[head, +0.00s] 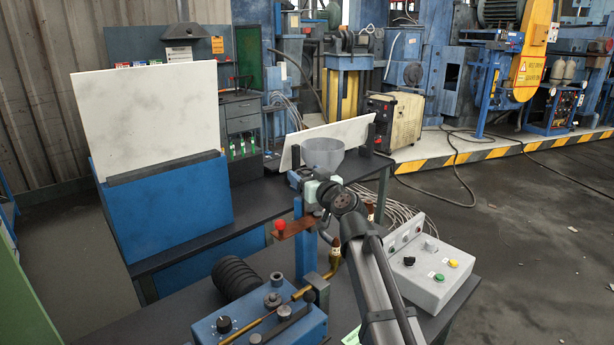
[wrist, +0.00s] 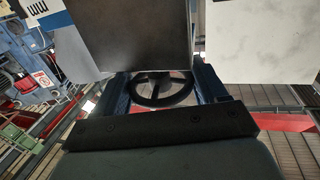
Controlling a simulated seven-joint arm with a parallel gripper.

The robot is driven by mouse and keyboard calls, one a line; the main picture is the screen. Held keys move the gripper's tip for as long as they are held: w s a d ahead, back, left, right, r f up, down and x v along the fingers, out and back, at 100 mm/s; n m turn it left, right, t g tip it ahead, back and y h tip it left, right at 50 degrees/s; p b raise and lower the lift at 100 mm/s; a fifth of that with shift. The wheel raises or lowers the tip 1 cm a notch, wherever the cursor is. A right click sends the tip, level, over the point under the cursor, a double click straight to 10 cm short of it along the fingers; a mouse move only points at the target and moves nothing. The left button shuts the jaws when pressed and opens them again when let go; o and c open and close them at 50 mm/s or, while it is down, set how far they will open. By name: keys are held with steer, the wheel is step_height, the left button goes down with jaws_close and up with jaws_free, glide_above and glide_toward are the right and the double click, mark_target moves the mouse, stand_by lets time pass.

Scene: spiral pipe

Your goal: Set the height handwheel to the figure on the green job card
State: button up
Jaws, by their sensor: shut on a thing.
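The dark handwheel (wrist: 162,90) shows as a spoked ring in the middle of the wrist view, between the two fingers of my gripper. My gripper (head: 318,190) is at the top of a blue upright post (head: 301,235) in the head view, just below a grey funnel-shaped part (head: 323,155). It is shut on the handwheel; the exact contact is hard to see. In the head view the wheel is hidden by my gripper and arm. A light green card (head: 351,337) is partly cut off at the bottom edge, and its figure cannot be read.
A grey control box (head: 430,275) with coloured buttons stands right of my arm. A blue box (head: 258,328) with a black knob is in front. A copper-coloured plate with a red knob (head: 279,226) juts left from the post. White boards (head: 150,120) stand behind.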

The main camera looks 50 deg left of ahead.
steer(key=shift+f, duration=0.2)
steer(key=o, duration=1)
steer(key=shift+r, duration=0.1)
steer(key=shift+o, duration=0.2)
steer(key=v, duration=1.3)
steer(key=shift+d, duration=0.35)
